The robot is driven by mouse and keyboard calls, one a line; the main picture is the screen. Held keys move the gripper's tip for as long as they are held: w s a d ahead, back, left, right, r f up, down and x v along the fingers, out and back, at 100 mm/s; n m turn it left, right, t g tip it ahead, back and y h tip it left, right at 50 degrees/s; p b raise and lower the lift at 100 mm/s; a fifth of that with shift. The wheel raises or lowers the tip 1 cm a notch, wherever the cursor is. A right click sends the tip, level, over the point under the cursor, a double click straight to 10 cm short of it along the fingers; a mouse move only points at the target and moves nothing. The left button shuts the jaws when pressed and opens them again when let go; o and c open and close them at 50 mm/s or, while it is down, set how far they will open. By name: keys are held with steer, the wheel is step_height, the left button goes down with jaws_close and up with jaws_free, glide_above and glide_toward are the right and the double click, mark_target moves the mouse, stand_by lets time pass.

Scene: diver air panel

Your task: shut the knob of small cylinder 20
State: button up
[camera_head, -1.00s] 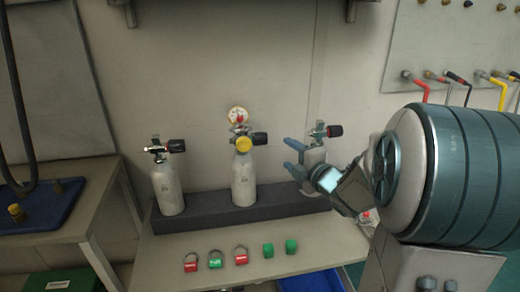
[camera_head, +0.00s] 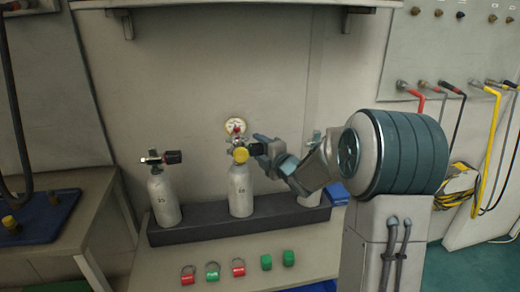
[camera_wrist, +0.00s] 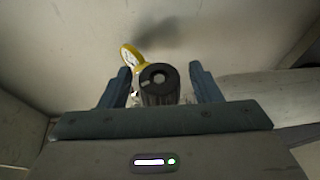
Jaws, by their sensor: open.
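Small cylinder 20 (camera_head: 241,192) is the middle white cylinder on the dark rack; its small label seems to read 20. Its valve has a yellow cap (camera_head: 240,155) and a black knob (camera_head: 257,149) pointing right. My gripper (camera_head: 264,148) comes from the right and is at this knob. In the wrist view the knob (camera_wrist: 159,84) faces me between the two open fingers of my gripper (camera_wrist: 161,86), with a visible gap on each side. A yellow-rimmed gauge (camera_wrist: 130,56) shows behind it. The knob's turn position cannot be told.
Another cylinder (camera_head: 163,200) with a black knob stands at the left of the rack (camera_head: 200,228). A third (camera_head: 311,198) at the right is mostly hidden by my arm. Red and green tags (camera_head: 238,269) lie on the bench in front. The wall is close behind the valves.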

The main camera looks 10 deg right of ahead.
steer(key=shift+w, duration=0.1)
steer(key=c, duration=1)
